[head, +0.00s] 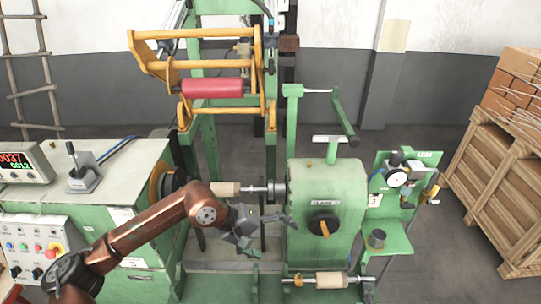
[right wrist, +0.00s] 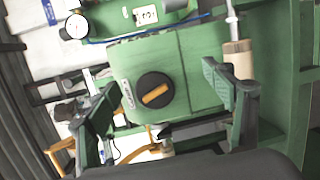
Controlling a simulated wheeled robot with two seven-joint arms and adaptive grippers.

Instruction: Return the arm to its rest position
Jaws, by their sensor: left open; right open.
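My left arm (head: 145,232) is copper-coloured and reaches in from the left in the head view. Its grey gripper (head: 264,226) is open and empty, just below the spindle (head: 255,189) with a pale wooden cylinder (head: 225,189), and left of the green clamp housing (head: 338,190). My right gripper (right wrist: 160,82) shows only in the right wrist view, its two green-grey fingers spread wide with nothing between the tips. Beyond them is the housing's black round knob with an orange handle (right wrist: 155,94), which also shows in the head view (head: 324,227). A pale cylinder (right wrist: 238,58) appears behind the right-hand finger.
A green control cabinet (head: 118,185) stands at the left. A yellow frame with a red roller (head: 213,88) hangs above the spindle. A dial gauge stand (head: 397,179) and a wooden crate (head: 495,180) are at the right. Another pale cylinder (head: 331,280) lies low in front.

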